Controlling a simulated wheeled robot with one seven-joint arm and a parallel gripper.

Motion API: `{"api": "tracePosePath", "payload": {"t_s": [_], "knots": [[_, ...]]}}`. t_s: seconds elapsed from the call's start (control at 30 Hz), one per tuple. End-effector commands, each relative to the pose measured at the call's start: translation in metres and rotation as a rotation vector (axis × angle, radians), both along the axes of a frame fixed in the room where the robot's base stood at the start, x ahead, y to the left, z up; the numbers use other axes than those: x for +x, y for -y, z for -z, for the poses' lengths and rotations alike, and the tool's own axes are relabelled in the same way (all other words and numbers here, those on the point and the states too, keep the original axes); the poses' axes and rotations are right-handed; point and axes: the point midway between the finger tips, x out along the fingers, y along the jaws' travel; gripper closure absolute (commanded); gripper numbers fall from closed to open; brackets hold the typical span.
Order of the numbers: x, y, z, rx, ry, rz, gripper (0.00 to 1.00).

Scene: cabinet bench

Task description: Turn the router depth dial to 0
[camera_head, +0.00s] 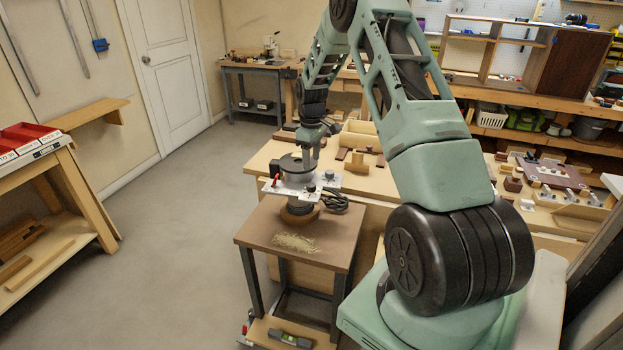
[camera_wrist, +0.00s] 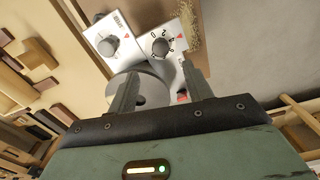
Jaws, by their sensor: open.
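The router (camera_head: 293,185) is upright on a small brown-topped stand, with a grey plate and a dark round top. In the wrist view, a numbered dial (camera_wrist: 161,47) sits on the router's light plate. It has a dark knob and a red arrow mark beside it at the right. I cannot tell for sure which number meets the arrow. A second knob (camera_wrist: 112,45) with a red mark is to its left; its label is too small to read. My gripper (camera_wrist: 160,74) is open and empty, its fingers near the plate, below the numbered dial in the wrist view.
Sawdust (camera_head: 295,243) lies on the stand top (camera_head: 262,232). A black cable (camera_head: 336,200) is coiled beside the router. A bench (camera_head: 262,163) with wooden parts stands behind. Floor (camera_head: 190,240) to the left is clear.

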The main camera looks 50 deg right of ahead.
Motion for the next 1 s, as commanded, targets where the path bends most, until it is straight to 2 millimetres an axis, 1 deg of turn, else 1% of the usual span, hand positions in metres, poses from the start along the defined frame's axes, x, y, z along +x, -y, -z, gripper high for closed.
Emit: {"api": "tracePosePath", "payload": {"t_s": [0.2, 0.3, 0.43, 0.6, 0.9, 0.93, 0.97, 1.0], "knots": [[-0.001, -0.001, 0.044, 0.002, -0.004, 0.001, 0.49], [-0.001, -0.001, 0.062, 0.001, -0.002, 0.000, 0.49], [0.000, -0.001, 0.081, 0.001, -0.001, 0.000, 0.49], [0.000, -0.001, 0.093, 0.000, 0.000, 0.000, 0.49], [0.000, 0.000, 0.096, -0.001, 0.001, 0.000, 0.49], [0.000, 0.000, 0.096, -0.001, 0.001, 0.000, 0.52], [0.000, 0.000, 0.096, -0.001, 0.001, 0.000, 0.61], [0.000, 0.000, 0.096, -0.001, 0.001, 0.000, 0.72]]}}
